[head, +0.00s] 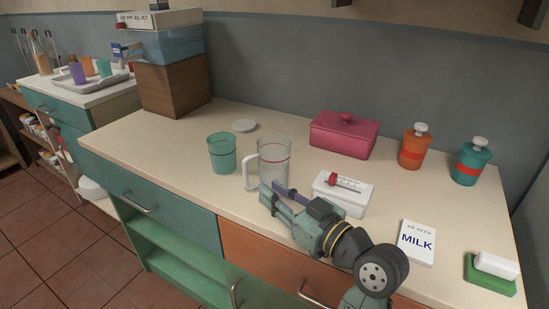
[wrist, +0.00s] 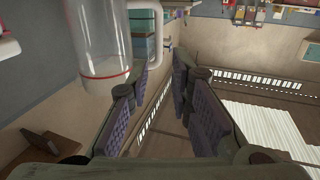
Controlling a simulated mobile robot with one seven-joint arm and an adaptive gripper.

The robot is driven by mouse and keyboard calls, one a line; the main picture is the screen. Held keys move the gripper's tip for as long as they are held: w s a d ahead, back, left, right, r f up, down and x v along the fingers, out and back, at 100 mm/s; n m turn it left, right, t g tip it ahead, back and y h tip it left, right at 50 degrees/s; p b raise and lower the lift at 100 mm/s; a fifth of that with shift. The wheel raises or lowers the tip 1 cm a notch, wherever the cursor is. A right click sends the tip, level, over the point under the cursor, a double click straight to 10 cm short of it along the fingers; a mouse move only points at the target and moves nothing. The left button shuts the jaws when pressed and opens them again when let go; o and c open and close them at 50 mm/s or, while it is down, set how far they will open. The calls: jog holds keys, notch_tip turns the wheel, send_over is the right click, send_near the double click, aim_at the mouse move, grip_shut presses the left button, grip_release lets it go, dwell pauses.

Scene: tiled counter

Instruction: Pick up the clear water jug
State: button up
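The clear water jug (head: 274,155) stands upright on the counter, with a red line round it and a pale handle (head: 250,172) on its left side. My gripper (head: 273,192) is low in front of the jug, and its fingers hide part of the jug's base. In the wrist view the jug (wrist: 100,40) is at the upper left, beyond the left finger, with its handle (wrist: 156,30) above the gap between the fingers. My gripper (wrist: 161,82) is open, with nothing between its purple pads. I cannot tell whether a finger touches the jug.
A teal cup (head: 222,154) stands left of the jug, with a white disc (head: 244,125) behind. A white box (head: 342,197) with a red-marked item on top is close right. The front-left counter is clear.

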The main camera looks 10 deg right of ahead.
aim_at(246, 171)
jog(key=p+x, duration=0.1)
jog(key=x, duration=0.3)
jog(key=shift+s+a+r, duration=0.1)
jog(key=shift+r, duration=0.05)
jog(key=p+x, duration=0.2)
jog(key=x, duration=0.3)
jog(key=shift+w+r+p, duration=0.15)
jog(key=shift+w+p, duration=0.2)
jog(key=shift+w, duration=0.05)
jog(key=shift+w+a, duration=0.25)
jog(key=shift+w, duration=0.05)
grip_shut()
